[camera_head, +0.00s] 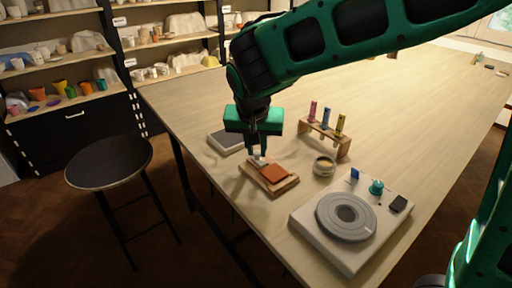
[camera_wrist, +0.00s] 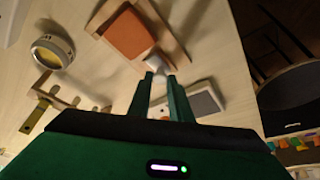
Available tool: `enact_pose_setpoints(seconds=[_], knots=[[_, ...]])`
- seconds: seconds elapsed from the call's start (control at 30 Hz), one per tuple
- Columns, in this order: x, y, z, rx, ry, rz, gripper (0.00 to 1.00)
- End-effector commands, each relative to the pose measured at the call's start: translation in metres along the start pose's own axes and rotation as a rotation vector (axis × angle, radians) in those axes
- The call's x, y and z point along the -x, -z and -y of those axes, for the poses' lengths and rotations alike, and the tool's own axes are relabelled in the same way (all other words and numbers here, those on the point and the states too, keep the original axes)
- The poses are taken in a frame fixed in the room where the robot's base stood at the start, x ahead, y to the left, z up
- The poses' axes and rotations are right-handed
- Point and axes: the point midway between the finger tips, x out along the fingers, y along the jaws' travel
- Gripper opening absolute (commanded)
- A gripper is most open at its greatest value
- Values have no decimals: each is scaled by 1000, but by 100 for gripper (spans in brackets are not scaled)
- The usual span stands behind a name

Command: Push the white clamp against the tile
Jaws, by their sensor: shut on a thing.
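The orange-brown tile (camera_head: 273,173) lies on a wooden board (camera_head: 282,186) near the front edge of the table. In the wrist view the tile (camera_wrist: 129,34) lies just beyond the white clamp (camera_wrist: 154,62), on the same board (camera_wrist: 163,22). In the head view the clamp (camera_head: 258,161) shows as a small pale piece at the tile's left end, below my gripper (camera_head: 257,155). My gripper's fingers (camera_wrist: 162,77) are close together at the clamp, shut on it. The clamp is at or very close to the tile's edge; I cannot tell whether they touch.
A grey-topped slab (camera_head: 227,140) lies behind the board. A wooden rack (camera_head: 325,136) with several coloured tubes and a small round tin (camera_head: 324,166) stand to the right. A device with a grey disc (camera_head: 346,214) is at the front right. A stool (camera_head: 108,161) stands left of the table.

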Motion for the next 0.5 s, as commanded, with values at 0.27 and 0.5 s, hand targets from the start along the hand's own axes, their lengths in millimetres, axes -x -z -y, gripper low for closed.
enact_pose_setpoints(seconds=[0.27,0.5], knots=[[6,-13,-15,0,-1,1,0],[5,-13,-15,-1,0,0,23]])
